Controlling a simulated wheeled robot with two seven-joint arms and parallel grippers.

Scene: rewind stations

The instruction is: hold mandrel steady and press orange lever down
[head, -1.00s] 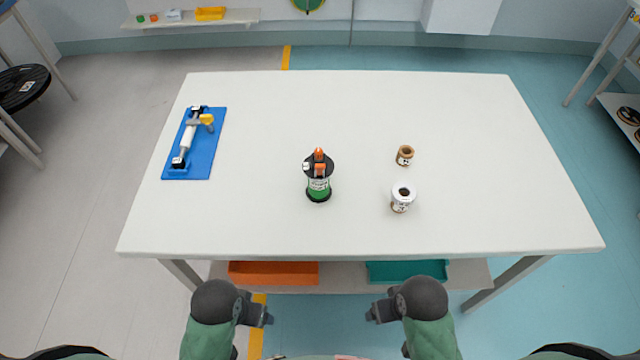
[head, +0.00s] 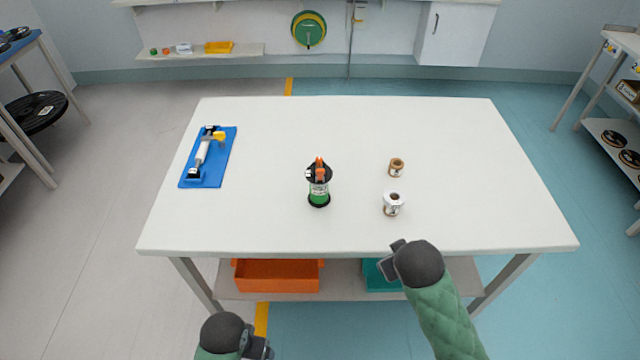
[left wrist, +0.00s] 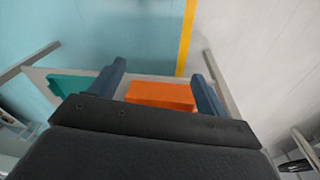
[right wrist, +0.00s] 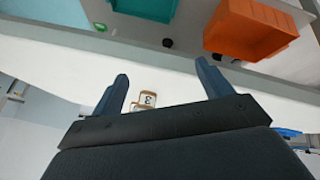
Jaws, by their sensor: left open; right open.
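A green and black upright device with an orange lever (head: 319,168) on top stands near the middle of the white table; the lever sticks up. A blue board (head: 216,178) at the table's left carries a white roller (head: 202,153) with a yellow part at its far end. Which part is the mandrel I cannot tell. My left gripper (head: 262,350) is open and empty, low in front of the table; its fingers also show in the left wrist view (left wrist: 160,72). My right gripper (head: 390,262) is open and empty by the front edge, below the white spool, apart from it.
A white spool (head: 393,210) and a brown spool (head: 397,167) stand right of the device. An orange bin (head: 277,278) and a teal bin (head: 378,277) sit on the shelf below the table (head: 450,140). The tabletop's far half and right side are clear.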

